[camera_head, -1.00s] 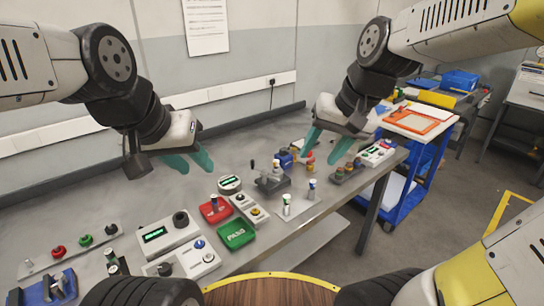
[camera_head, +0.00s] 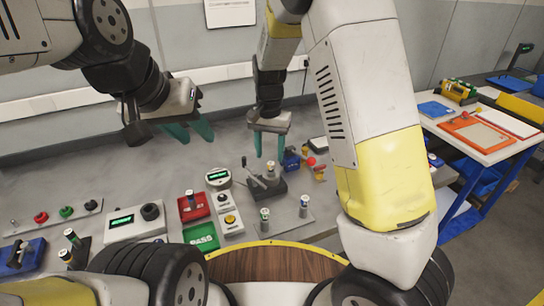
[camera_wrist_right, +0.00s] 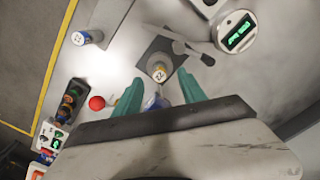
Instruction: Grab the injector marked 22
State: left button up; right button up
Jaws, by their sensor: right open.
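In the right wrist view, a small upright injector (camera_wrist_right: 158,71) with a yellow rim sits in a dark lever fixture (camera_wrist_right: 163,50). Its top mark looks like a two-digit number ending in 2; I cannot read it surely. The fixture shows in the head view (camera_head: 266,190), with the injector (camera_head: 271,170) upright in it. My right gripper (camera_head: 270,147) is open above and behind the fixture; its teal fingers (camera_wrist_right: 160,92) point toward the injector without holding it. Two other injectors stand in front, one green-marked (camera_head: 265,214) and one blue-marked (camera_head: 304,206). My left gripper (camera_head: 191,133) is open and empty.
A red box (camera_head: 194,207), a green PASS panel (camera_head: 201,238) and a button box (camera_head: 230,222) stand left of the fixture. A blue device (camera_head: 291,159) and a red ball (camera_head: 310,161) are just right of it. A blue trolley with an orange tray (camera_head: 478,132) stands right.

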aim_at(271, 163)
notch_tip(271, 163, down, 6)
jog(key=shift+w+d+f, duration=0.15)
jog(key=shift+f, duration=0.1)
jog(key=shift+c, duration=0.2)
grip_shut()
